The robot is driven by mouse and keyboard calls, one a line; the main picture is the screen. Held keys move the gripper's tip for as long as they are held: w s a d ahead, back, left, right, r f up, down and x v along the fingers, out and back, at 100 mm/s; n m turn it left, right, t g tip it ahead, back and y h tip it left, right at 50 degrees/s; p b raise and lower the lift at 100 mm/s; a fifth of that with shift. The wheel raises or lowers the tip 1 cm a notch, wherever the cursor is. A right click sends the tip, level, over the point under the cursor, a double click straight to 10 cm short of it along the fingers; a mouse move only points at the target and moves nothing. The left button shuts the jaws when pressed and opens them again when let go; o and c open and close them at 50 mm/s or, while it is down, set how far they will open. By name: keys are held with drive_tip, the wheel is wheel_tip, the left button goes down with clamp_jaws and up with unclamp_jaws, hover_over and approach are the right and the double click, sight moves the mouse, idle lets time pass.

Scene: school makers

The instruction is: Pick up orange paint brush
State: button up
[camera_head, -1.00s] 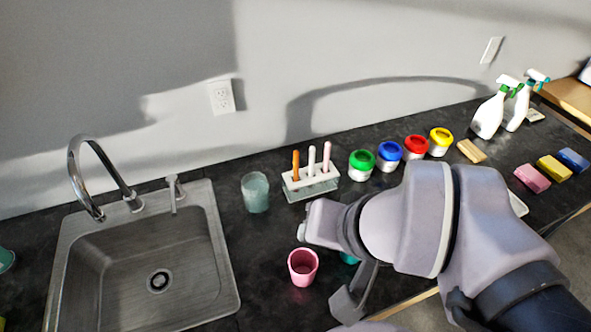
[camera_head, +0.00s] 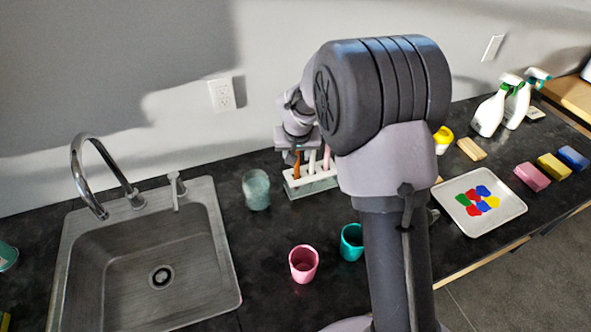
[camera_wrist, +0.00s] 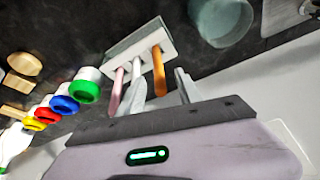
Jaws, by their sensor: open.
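The orange paint brush (camera_head: 296,168) stands upright at the left end of a white-topped holder (camera_head: 311,184) on the dark counter. A white brush (camera_head: 311,163) and a pink brush (camera_head: 326,158) stand beside it. In the wrist view, the orange brush (camera_wrist: 158,70) shows between the two fingers of my gripper (camera_wrist: 159,88). My gripper is open, with one grey finger right of the orange handle and the other left of it, near the white brush. I cannot tell whether either finger touches a brush. In the head view, my arm partly hides the brush tops.
A cloudy glass (camera_head: 256,189) stands left of the holder. Pink (camera_head: 303,263) and teal (camera_head: 351,242) cups stand in front. Paint jars, including a green one (camera_wrist: 87,86), line up beside the holder. A sink (camera_head: 150,255) is at left, a paint tray (camera_head: 447,212) at right.

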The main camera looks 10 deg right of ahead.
sight(297, 166)
drive_tip(key=b+x, duration=0.1)
drive_tip(key=x, duration=0.4)
drive_tip(key=s+b+x, duration=0.1)
drive_tip(key=x, duration=0.1)
drive_tip(key=shift+w+f+b, duration=0.15)
drive_tip(key=shift+f+b, duration=0.2)
drive_tip(key=shift+r, duration=0.15)
clamp_jaws()
